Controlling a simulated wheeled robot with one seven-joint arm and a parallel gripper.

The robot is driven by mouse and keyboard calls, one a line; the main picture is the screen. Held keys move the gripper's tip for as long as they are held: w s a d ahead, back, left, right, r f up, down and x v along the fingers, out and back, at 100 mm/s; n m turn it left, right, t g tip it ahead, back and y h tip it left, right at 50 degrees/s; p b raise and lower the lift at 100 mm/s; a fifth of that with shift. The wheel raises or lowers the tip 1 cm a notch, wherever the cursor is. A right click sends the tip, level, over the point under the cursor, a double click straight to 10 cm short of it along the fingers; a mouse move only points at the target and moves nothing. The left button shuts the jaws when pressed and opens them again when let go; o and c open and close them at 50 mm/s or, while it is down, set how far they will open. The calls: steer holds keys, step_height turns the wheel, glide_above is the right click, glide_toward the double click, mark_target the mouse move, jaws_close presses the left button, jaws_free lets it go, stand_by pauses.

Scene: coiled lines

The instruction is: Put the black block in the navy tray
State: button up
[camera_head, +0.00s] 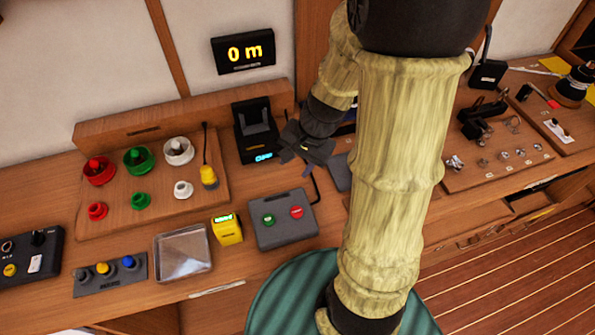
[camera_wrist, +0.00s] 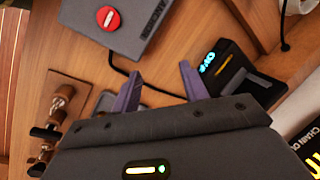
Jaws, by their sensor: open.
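My gripper (camera_head: 308,150) is over the back of the bench, right of the black dock with a lit cyan display. In the wrist view its two purplish fingers (camera_wrist: 160,88) stand apart with nothing between their tips; wood shows beyond them. A dark slate-grey flat piece (camera_head: 338,172) lies just right of the gripper, partly hidden by my arm. In the wrist view a dark grey piece (camera_wrist: 103,103) shows beside the left finger. I cannot tell whether either is the navy tray. I cannot make out the black block; my arm hides part of the bench.
The black dock (camera_head: 252,142) stands left of my gripper. A board with coloured knobs (camera_head: 150,190) is at left, a board of fittings (camera_head: 496,143) at right.

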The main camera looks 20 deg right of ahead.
steer(key=s+a+r+n+h, duration=0.1)
steer(key=s+r+n+h, duration=0.1)
steer(key=s+n, duration=0.3)
steer(key=r+n, duration=0.1)
steer(key=n, duration=0.3)
steer(key=shift+a+t+h, duration=0.35)
steer(key=shift+t+h, duration=0.05)
steer(key=shift+p+v, duration=0.9)
steer(key=shift+w, duration=0.15)
